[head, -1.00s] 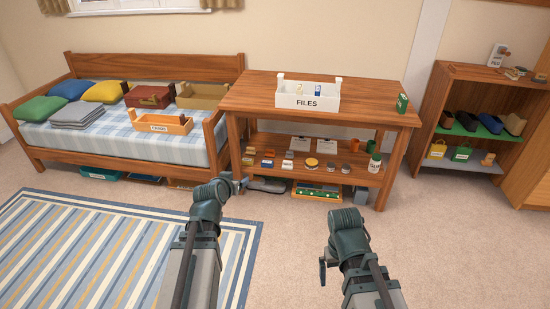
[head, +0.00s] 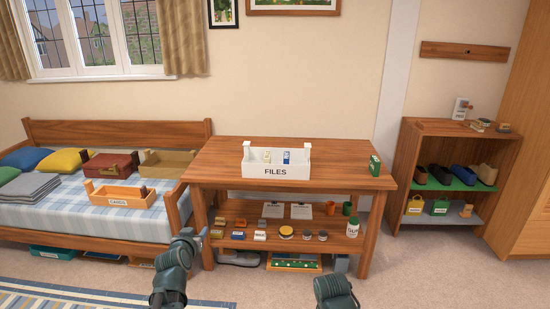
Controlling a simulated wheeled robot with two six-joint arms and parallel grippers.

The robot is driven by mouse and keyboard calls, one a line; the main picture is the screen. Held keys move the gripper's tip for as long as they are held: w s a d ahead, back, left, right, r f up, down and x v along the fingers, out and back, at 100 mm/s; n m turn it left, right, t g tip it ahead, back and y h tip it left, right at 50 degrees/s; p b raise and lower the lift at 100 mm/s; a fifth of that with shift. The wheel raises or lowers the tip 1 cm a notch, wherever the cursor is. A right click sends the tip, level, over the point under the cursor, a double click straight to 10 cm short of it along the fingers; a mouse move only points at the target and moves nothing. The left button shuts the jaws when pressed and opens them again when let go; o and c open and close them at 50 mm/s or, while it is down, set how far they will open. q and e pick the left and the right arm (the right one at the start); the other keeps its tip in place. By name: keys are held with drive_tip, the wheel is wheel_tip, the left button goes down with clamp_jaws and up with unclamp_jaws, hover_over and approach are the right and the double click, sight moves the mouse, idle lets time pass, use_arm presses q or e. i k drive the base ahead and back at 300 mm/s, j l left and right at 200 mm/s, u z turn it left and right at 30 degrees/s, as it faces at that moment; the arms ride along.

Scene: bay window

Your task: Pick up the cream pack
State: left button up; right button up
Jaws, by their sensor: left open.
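Small packs lie on the lower shelf of the wooden table; one pale, cream-looking pack (head: 260,236) is near the shelf's front edge. Another pale pack (head: 267,156) stands in the white FILES box (head: 276,171) beside a blue and white one. The packs are too small for me to tell surely which is the cream pack. My left gripper (head: 193,235) is open, in front of the table's left leg, left of the shelf packs and apart from them. My right arm shows at the bottom edge, but its gripper is out of view.
Tins, cups and cards share the lower shelf, with bins on the floor below. A bed (head: 110,222) stands left, a shoe shelf (head: 398,190) right. Carpet between table and shelf is clear.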

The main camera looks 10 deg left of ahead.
sight(267, 159)
drive_tip(key=i+z, duration=0.1)
drive_tip(key=i, duration=0.65)
drive_tip(key=i+j+z, duration=0.1)
drive_tip(key=i, duration=0.65)
drive_tip(key=i+l, duration=0.15)
drive_tip(key=i, duration=0.15)
drive_tip(key=l+z, duration=0.05)
